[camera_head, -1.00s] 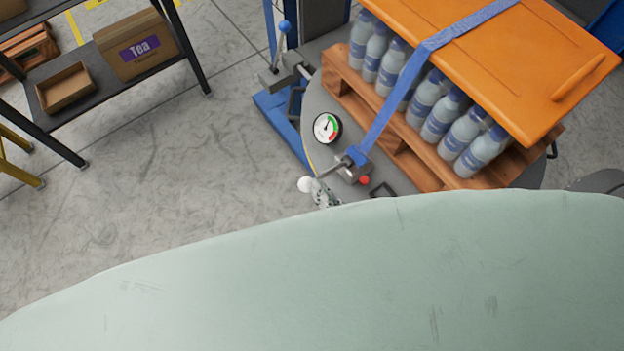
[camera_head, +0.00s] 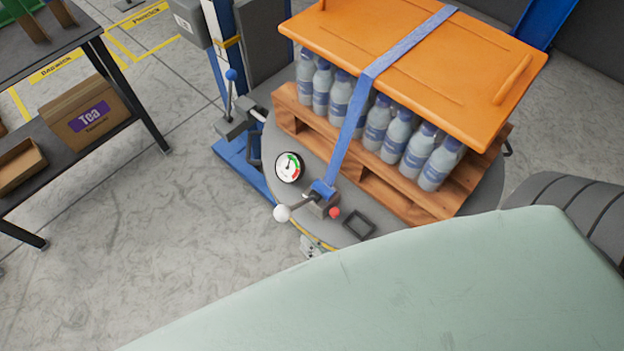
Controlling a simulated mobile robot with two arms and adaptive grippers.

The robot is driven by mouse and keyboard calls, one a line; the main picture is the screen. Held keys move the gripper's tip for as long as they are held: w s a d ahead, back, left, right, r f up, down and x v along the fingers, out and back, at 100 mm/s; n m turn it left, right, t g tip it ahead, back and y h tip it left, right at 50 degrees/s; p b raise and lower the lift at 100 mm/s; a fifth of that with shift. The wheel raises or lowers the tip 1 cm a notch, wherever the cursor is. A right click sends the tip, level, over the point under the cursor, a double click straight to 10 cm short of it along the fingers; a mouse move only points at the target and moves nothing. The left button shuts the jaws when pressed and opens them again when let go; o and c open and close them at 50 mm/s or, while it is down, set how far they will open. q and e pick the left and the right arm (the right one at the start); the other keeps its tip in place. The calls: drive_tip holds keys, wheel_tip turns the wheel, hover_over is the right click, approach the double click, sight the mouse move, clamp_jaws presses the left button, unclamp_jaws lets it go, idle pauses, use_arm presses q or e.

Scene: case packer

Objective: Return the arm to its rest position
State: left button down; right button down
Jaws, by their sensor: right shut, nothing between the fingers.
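A small metallic part of my right gripper (camera_head: 312,248) shows at the edge of my large pale green arm cover, just below the front rim of the round grey turntable. Most of that gripper is hidden behind the cover. It is shut and holds nothing. It is apart from the white-knobbed lever (camera_head: 281,212). My left gripper is not in view.
A wooden pallet (camera_head: 400,191) of water bottles (camera_head: 398,150) under an orange lid (camera_head: 420,62) stands on the turntable (camera_head: 262,172), held by a blue strap (camera_head: 352,112). A dark shelf (camera_head: 62,160) with a Tea box (camera_head: 85,115) stands left. Floor between is clear.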

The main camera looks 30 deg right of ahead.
idle(0.6)
drive_tip(key=s+d+f+g+h, duration=0.2)
drive_tip(key=d+f+g, duration=0.15)
drive_tip(key=f, duration=0.95)
drive_tip(key=s+d+f+g+h, duration=0.25)
drive_tip(key=f+g, duration=0.25)
drive_tip(key=f, duration=0.9)
drive_tip(key=s+d+f+g+h, duration=0.1)
drive_tip(key=s+d+f+g, duration=0.1)
drive_tip(key=s+f+g, duration=0.2)
drive_tip(key=s+d+f+m+g, duration=0.1)
drive_tip(key=s+d+f+g, duration=0.2)
drive_tip(key=s+f, duration=0.6)
drive_tip(key=s, duration=0.3)
drive_tip(key=shift+f+g+h, duration=0.15)
drive_tip(key=shift+g+h, duration=0.2)
drive_tip(key=shift+w, duration=0.1)
